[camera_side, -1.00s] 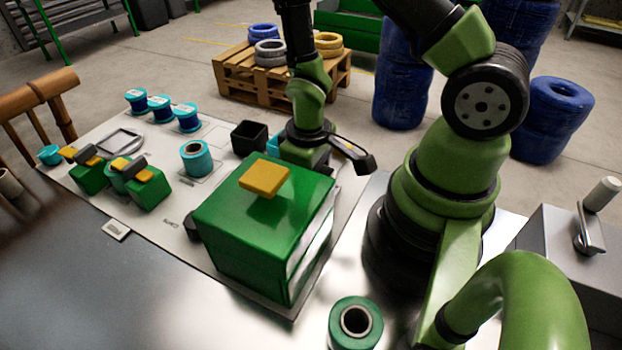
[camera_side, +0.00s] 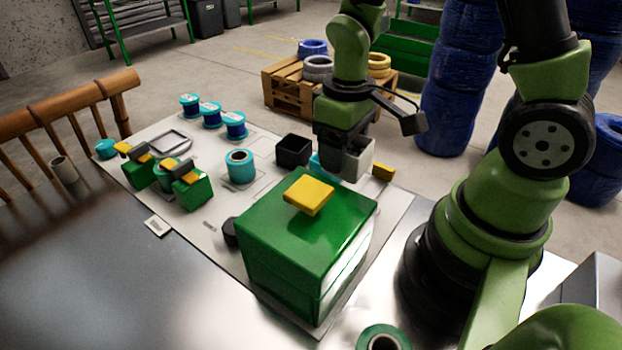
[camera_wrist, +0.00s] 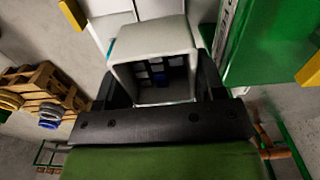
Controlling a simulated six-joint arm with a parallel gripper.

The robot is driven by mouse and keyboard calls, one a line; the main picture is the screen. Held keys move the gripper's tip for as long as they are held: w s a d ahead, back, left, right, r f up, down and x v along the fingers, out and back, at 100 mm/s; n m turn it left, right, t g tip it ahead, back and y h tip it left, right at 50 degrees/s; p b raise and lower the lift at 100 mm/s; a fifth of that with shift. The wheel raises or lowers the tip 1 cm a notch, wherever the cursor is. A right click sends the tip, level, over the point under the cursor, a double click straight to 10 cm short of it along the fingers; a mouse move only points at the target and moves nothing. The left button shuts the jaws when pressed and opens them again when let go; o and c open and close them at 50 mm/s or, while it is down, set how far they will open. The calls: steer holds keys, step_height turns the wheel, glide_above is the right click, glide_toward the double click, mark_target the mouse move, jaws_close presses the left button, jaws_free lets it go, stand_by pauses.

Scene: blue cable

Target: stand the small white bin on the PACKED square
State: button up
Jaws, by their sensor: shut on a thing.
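The small white bin (camera_side: 358,158) is held up behind the large green box in the side view. My gripper (camera_side: 345,150) is shut on it, with its dark fingers at the bin's sides. In the wrist view the bin (camera_wrist: 152,35) sits between the two dark fingers (camera_wrist: 160,92). Its open mouth shows, with a dark grid-like pattern and a blue patch inside. Outlined squares lie on the pale mat (camera_side: 213,232), but I cannot read which is marked PACKED.
A green box (camera_side: 310,235) with a yellow block on top stands in front of my gripper. A black bin (camera_side: 293,150) stands left of the white one. A teal spool (camera_side: 240,166), blue spools (camera_side: 211,114) and green blocks with yellow parts (camera_side: 190,188) occupy the mat.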

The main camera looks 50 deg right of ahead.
steer(key=w+a+n, duration=0.4)
steer(key=w, duration=0.8)
steer(key=f, duration=1)
steer(key=shift+w+d+f, duration=0.15)
steer(key=shift+w+f, duration=0.1)
steer(key=shift+w, duration=0.05)
steer(key=shift+f, duration=0.1)
steer(key=o, duration=1)
steer(key=shift+o, duration=0.2)
